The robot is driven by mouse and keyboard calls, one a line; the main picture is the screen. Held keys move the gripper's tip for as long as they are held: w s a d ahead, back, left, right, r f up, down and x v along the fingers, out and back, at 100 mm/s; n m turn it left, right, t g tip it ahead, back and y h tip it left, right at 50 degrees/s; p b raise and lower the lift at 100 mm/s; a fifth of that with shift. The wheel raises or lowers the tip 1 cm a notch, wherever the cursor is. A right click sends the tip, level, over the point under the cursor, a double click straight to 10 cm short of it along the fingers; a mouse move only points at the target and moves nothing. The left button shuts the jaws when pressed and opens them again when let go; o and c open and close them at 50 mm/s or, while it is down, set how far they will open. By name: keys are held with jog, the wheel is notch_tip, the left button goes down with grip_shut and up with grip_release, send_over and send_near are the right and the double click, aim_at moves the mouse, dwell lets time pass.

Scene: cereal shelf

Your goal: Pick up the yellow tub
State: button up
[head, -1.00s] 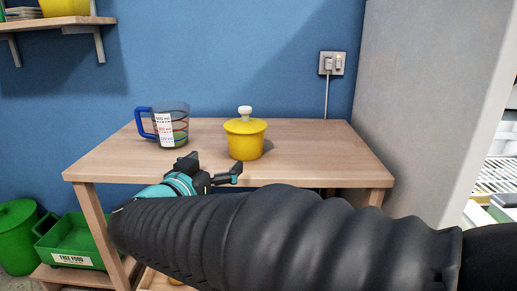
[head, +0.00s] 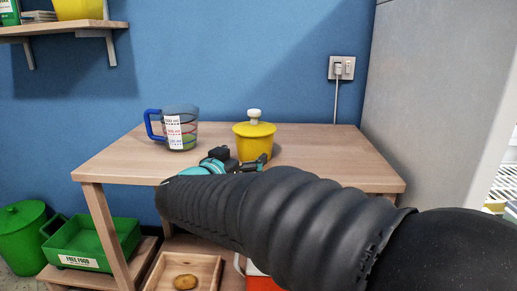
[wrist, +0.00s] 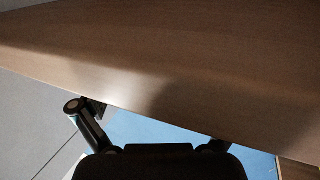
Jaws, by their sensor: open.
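The yellow tub (head: 255,144) has a lid with a white knob and stands upright on the wooden table (head: 330,160). In the head view my gripper (head: 241,160) is open and empty at the table's front edge, in front of the tub and overlapping its lower part. I cannot tell whether they touch. In the wrist view the open fingers of my gripper (wrist: 150,120) show beside a wooden surface (wrist: 170,65). The tub does not show in the wrist view.
A measuring cup (head: 180,133) with a blue handle stands left of the tub. The tabletop right of the tub is clear. A grey panel (head: 430,110) rises at the right. Below are a green crate (head: 95,240) and a wooden tray (head: 205,270) with a brown item.

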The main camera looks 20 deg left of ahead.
jog(key=w, duration=0.4)
jog(key=shift+d+f+b, duration=0.1)
jog(key=shift+d+b, duration=0.2)
jog(key=shift+d, duration=0.05)
jog(key=c, duration=1.1)
jog(key=shift+r+p, duration=0.4)
jog(key=shift+p, duration=0.15)
